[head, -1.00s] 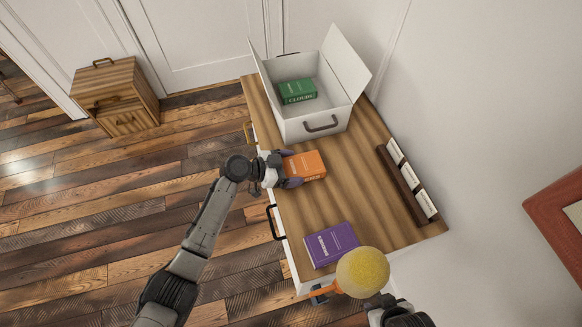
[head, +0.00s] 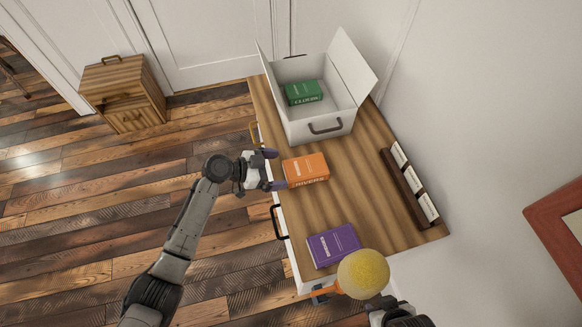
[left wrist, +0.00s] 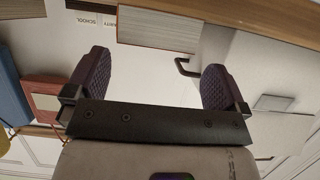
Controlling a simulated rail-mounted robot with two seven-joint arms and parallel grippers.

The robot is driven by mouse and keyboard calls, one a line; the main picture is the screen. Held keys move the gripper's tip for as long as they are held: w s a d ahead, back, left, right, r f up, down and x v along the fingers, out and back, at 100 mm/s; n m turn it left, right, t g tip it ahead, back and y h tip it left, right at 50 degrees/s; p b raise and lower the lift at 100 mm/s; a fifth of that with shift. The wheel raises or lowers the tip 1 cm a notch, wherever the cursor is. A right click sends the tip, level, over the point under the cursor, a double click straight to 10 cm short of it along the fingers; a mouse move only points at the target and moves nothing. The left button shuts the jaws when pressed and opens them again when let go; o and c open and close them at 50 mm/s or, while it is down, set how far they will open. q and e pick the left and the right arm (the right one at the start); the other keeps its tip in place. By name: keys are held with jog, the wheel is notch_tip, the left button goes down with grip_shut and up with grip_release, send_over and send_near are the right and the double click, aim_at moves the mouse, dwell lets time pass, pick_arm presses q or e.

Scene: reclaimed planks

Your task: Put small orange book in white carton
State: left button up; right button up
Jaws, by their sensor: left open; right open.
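The small orange book (head: 306,169) lies flat on the wooden top, in front of the white carton. The white carton (head: 312,127) stands open at the back with its flaps up. A green book (head: 303,92) lies inside it. My left gripper (head: 273,169) is open and empty, just left of the orange book, over the left edge of the top. Its spread fingers also show in the left wrist view (left wrist: 153,82), with nothing between them. My right gripper (head: 372,303) is at the bottom, open, its fingers mostly hidden behind a yellow ball-shaped thing (head: 363,273).
A purple book (head: 333,245) lies near the front of the wooden top (head: 358,190). A dark rack with white items (head: 410,185) stands along the right edge. A wooden cabinet (head: 125,95) stands on the floor at the back left. The middle of the top is clear.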

pick_arm(q)
jog(key=v, duration=0.7)
jog(key=shift+a+p, duration=0.25)
jog(key=shift+p, duration=0.1)
pick_arm(e)
jog(key=shift+d+r, duration=0.1)
jog(key=shift+r, duration=0.3)
pick_arm(q)
jog(key=shift+s+r, duration=0.1)
